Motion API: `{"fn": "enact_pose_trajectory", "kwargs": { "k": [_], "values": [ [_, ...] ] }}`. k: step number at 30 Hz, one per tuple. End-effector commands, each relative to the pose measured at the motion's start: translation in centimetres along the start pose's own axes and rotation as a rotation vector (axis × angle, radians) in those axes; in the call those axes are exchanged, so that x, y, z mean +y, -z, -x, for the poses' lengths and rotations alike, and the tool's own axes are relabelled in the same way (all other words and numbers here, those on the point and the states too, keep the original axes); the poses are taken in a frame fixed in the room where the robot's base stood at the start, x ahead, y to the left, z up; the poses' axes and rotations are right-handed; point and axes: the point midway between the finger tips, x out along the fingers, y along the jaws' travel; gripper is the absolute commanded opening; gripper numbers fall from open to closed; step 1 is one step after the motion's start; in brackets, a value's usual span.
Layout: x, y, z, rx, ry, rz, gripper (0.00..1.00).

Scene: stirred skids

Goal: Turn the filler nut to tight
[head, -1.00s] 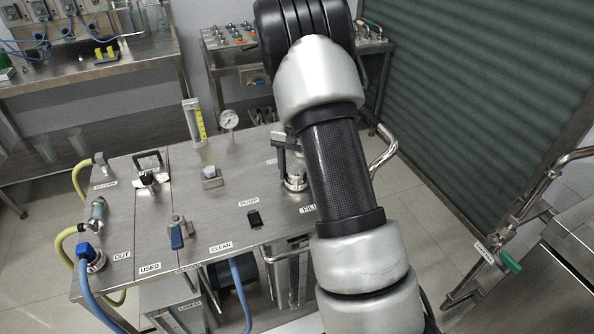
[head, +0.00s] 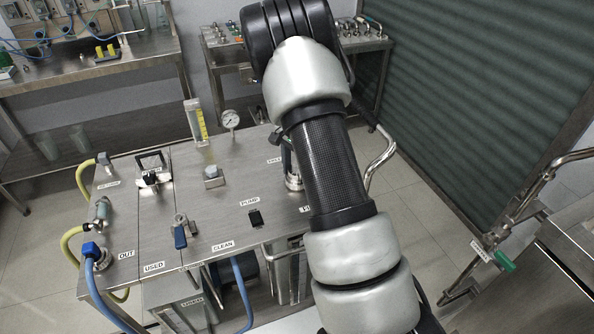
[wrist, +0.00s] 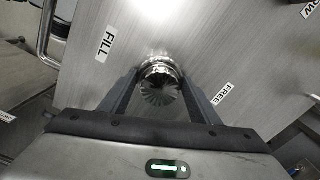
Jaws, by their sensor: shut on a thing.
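The filler nut (wrist: 160,84) is a round, shiny, ribbed metal piece on the steel skid top, between the FILL and FREE labels in the wrist view. My gripper (wrist: 161,76) is shut on it, with one dark finger on each side. In the head view the nut (head: 293,182) shows only in part beside my arm, which hides most of the gripper. The FILL label (wrist: 108,43) is at the nut's upper left and the FREE label (wrist: 222,94) at its lower right. A TIGHT label cannot be made out.
The skid top (head: 225,195) also carries a pressure gauge (head: 231,120), a yellow flow tube (head: 196,122), a PUMP switch (head: 255,217) and a blue-handled valve (head: 180,236). A bent steel rail (head: 382,155) stands right of my arm. Blue and yellow hoses hang at the left.

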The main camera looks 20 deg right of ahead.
Motion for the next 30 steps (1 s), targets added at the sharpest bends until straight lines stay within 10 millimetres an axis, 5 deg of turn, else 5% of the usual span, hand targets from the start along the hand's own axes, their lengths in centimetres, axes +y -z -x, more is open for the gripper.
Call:
{"fn": "enact_pose_trajectory", "kwargs": {
  "k": [30],
  "values": [
    [-0.08,0.13,0.16,0.003,0.003,-0.421,0.34]
  ]
}}
